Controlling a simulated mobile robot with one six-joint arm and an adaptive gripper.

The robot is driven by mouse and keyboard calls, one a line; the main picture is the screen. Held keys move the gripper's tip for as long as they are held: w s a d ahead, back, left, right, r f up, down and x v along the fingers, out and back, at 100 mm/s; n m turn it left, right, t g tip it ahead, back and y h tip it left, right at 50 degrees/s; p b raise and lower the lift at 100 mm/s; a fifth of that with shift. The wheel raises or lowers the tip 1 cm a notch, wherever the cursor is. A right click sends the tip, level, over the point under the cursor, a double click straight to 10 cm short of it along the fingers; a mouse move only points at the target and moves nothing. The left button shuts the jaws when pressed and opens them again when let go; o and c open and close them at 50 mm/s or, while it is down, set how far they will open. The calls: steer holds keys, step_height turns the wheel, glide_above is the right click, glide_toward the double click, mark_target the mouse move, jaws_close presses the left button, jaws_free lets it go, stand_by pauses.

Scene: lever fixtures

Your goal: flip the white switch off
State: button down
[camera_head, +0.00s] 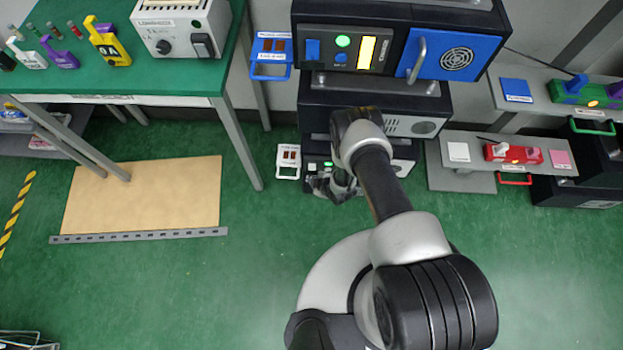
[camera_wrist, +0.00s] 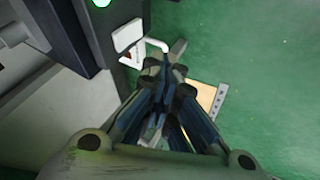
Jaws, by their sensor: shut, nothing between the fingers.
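My gripper (camera_head: 333,186) is shut and empty, low in front of the bottom black unit. In the wrist view its fingertips (camera_wrist: 168,68) come together close to a white handle (camera_wrist: 155,45), and I cannot tell whether they touch it. A flat white piece (camera_wrist: 128,36) sits beside the dark unit near a green light; it may be the white switch, but its position is unclear. In the head view my gripper and arm cover much of that unit's front, and I cannot make out the switch there.
A white tag-like plate with a handle (camera_head: 288,161) is left of the bottom unit. The upper unit carries a blue switch (camera_head: 312,50) and a blue door (camera_head: 452,56). A green table (camera_head: 110,76) stands left. Green floor (camera_head: 250,250) is clear in front.

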steer(key=shift+p+v, duration=1.05)
steer(key=shift+v, duration=1.95)
steer(key=shift+w, duration=0.15)
